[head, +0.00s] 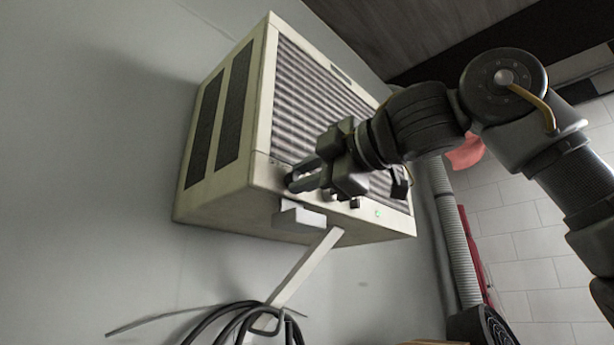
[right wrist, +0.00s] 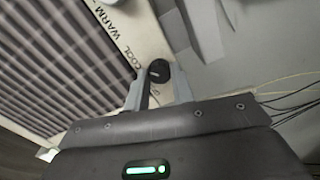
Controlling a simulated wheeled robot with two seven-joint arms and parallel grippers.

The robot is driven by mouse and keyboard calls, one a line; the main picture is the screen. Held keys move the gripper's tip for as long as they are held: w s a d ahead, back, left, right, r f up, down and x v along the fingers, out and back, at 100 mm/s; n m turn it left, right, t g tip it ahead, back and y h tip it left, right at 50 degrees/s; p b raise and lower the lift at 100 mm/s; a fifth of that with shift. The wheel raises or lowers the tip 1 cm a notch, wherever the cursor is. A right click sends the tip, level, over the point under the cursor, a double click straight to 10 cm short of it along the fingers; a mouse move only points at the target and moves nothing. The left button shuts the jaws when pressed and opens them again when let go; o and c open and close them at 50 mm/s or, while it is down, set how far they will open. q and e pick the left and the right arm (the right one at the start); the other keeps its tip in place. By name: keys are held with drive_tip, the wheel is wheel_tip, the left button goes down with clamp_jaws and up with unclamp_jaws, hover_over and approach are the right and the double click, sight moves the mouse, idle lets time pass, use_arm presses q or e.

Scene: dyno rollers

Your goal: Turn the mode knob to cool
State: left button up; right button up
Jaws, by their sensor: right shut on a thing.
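The mode knob (right wrist: 158,69) is a small round dark knob at the end of the unit's control strip. The words WARM and COOL are printed beside it, with COOL (right wrist: 131,58) nearest. A small pale mark shows on the knob's face; I cannot tell exactly which way it points. My right gripper (right wrist: 160,84) is shut on the knob, one finger on each side. In the head view the right gripper (head: 298,180) reaches in from the right to the unit's lower front edge, and its fingers mostly hide the knob. My left gripper is not in view.
The beige wall unit (head: 262,130) has a slatted front grille (head: 305,100) and a small green light (head: 377,213). A pale bracket (head: 305,268) slants below it, with dark cables (head: 240,325) hanging underneath. A grey corrugated hose (head: 457,250) runs down at right. Left of the unit is bare wall.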

drive_tip(key=shift+m, duration=0.3)
drive_tip(key=o, duration=1)
drive_tip(key=b+v, duration=0.4)
drive_tip(key=v, duration=0.7)
drive_tip(key=shift+w, duration=0.1)
